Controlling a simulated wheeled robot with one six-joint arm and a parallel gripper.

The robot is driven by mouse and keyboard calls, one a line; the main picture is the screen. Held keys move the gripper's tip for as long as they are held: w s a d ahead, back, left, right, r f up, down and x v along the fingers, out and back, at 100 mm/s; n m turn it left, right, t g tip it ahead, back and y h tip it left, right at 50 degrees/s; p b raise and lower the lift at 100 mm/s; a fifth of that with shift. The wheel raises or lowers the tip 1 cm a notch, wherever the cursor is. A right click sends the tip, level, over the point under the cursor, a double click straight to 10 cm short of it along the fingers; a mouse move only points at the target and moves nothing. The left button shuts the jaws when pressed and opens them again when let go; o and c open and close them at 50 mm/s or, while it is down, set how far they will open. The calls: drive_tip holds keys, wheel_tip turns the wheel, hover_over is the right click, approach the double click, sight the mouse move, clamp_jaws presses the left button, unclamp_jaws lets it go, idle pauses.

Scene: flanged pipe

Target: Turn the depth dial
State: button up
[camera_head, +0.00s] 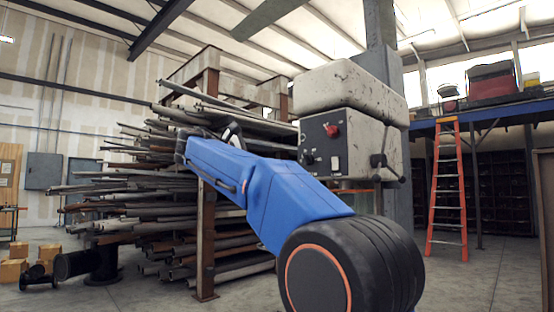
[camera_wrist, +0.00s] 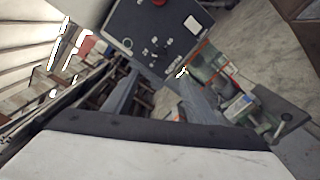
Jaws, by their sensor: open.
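A worn off-white machine head (camera_head: 352,92) carries a dark control panel (camera_head: 318,153) with a red knob (camera_head: 332,130), small dark knobs and a white plate (camera_head: 335,163). The depth dial cannot be told apart for certain from the other controls. In the wrist view the panel (camera_wrist: 175,28) is at the top, with small knobs (camera_wrist: 155,46), the white plate (camera_wrist: 193,25) and part of the red knob at the top edge. My gripper (camera_wrist: 157,74) is open, its two fingers pointing toward the panel, apart from it. In the head view my blue arm mostly hides the gripper.
A rack of long metal pipes (camera_head: 150,195) stands behind my arm at left, with pipe ends jutting out. A lever (camera_head: 378,160) sticks out at the machine head's right. An orange ladder (camera_head: 446,185) stands farther right. Cardboard boxes (camera_head: 14,268) lie at far left.

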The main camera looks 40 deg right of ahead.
drive_tip(key=shift+s+a, duration=0.1)
drive_tip(key=shift+a, duration=0.8)
drive_tip(key=s+a+f+t+y, duration=0.1)
drive_tip(key=s+a+f+y, duration=0.15)
drive_tip(key=f, duration=0.65)
drive_tip(key=s+a+f+t+y, duration=0.1)
drive_tip(key=s+a+f+y, duration=0.2)
drive_tip(key=f, duration=0.7)
drive_tip(key=s+a+f+t+y, duration=0.1)
drive_tip(key=s+f+y, duration=0.25)
drive_tip(key=f, duration=0.55)
drive_tip(key=s+a+f+m+y, duration=0.2)
drive_tip(key=s+a+f, duration=0.3)
drive_tip(key=f, duration=0.5)
drive_tip(key=s+a+f+m+y, duration=0.2)
drive_tip(key=s+a+f+y, duration=0.2)
drive_tip(key=f, duration=0.7)
drive_tip(key=s+a+f+m+y, duration=0.3)
drive_tip(key=s+a+f, duration=0.5)
drive_tip(key=s+f, duration=0.2)
drive_tip(key=shift+s+f, duration=0.35)
drive_tip(key=shift+f, duration=0.15)
